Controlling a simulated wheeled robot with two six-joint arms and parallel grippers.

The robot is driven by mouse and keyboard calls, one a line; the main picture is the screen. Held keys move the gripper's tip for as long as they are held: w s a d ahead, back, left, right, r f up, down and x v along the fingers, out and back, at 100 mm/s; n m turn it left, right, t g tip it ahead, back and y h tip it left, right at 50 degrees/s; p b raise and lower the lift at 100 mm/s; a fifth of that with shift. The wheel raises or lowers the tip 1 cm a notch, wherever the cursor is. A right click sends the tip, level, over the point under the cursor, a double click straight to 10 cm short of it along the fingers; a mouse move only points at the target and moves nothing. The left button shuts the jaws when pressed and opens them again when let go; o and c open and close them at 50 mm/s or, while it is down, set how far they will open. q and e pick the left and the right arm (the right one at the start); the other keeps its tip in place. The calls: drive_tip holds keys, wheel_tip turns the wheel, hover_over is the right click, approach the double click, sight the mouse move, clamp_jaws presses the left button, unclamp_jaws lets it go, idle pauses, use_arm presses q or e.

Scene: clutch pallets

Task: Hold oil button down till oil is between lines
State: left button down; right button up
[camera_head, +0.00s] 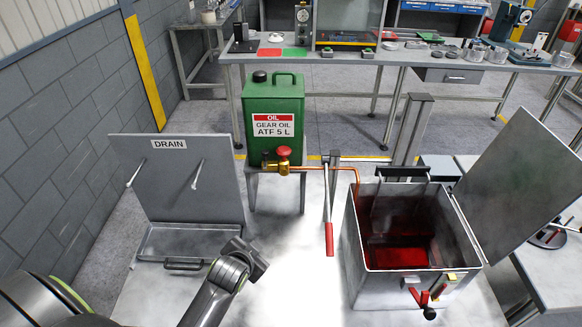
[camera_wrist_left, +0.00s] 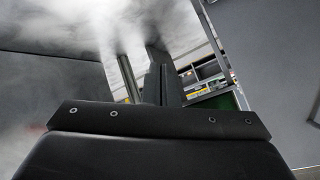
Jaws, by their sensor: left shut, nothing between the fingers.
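The red oil button (camera_head: 284,152) sits on a brass valve at the foot of the green gear oil can (camera_head: 273,105). A copper pipe (camera_head: 335,170) runs from the valve to the open metal tank (camera_head: 375,290). Red oil (camera_head: 397,257) shows at the tank's bottom; I cannot make out level lines. My left gripper (camera_head: 256,256) is shut and empty, over the pale bench in front of the button and well apart from it. Its dark fingers also show in the left wrist view (camera_wrist_left: 160,82). My right gripper is not in view.
The tank's raised lid (camera_head: 520,180) leans out to the right.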

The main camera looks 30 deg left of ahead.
use_arm(q)
drive_tip(key=w+d+r+m+t+p, duration=0.1)
drive_tip(key=w+r+m+t, duration=0.1)
drive_tip(key=w+r, duration=0.4)
drive_tip(key=w+d+r+m+t, duration=0.2)
drive_tip(key=w+r+t, duration=0.2)
drive_tip(key=r, duration=1)
drive_tip(key=w, duration=0.3)
drive_tip(key=shift+d+r+p, duration=0.3)
drive_tip(key=shift+r+p, duration=0.1)
